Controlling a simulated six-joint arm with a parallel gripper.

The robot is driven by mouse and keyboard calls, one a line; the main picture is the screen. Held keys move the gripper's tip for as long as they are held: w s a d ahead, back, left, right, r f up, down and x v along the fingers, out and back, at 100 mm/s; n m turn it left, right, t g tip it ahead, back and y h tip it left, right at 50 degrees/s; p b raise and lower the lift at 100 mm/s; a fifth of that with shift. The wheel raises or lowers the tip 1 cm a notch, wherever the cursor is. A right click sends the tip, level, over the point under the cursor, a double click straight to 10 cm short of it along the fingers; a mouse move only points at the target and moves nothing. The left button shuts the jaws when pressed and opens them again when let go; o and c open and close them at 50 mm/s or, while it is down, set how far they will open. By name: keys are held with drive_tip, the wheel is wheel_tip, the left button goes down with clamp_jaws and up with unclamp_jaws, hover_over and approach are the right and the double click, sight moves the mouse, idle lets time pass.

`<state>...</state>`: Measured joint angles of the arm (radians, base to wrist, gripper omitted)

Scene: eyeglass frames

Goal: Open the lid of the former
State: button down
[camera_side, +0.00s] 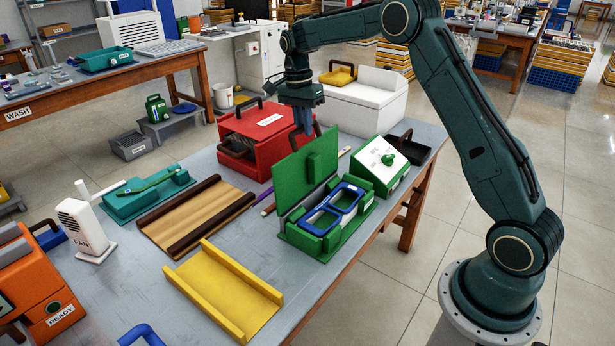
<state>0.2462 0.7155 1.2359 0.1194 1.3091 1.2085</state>
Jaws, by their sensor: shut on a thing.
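The green former (343,236) sits on the right part of the grey workbench. Its green lid (292,182) stands up steeply along its left side, with a green block-like grip on its face. A blue eyeglass frame (322,219) lies in the open former, its two lens rims showing. My gripper (307,131) points down at the top edge of the lid and is shut on it. The exact contact at the fingertips is small and partly hard to see.
A red box (262,130) stands close behind the lid. A green-and-white sloped box (381,165) is right of the former. A yellow tray (224,291) and a brown-railed board (194,213) lie left. Bare bench shows at the front.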

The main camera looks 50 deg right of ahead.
drive_tip(key=shift+w+d+f, duration=0.15)
drive_tip(key=shift+w+f, duration=0.2)
drive_tip(key=shift+w, duration=0.25)
drive_tip(key=c, duration=1.6)
unclamp_jaws()
drive_tip(key=shift+o, duration=1)
drive_tip(key=shift+r, duration=0.1)
drive_tip(key=shift+r, duration=0.1)
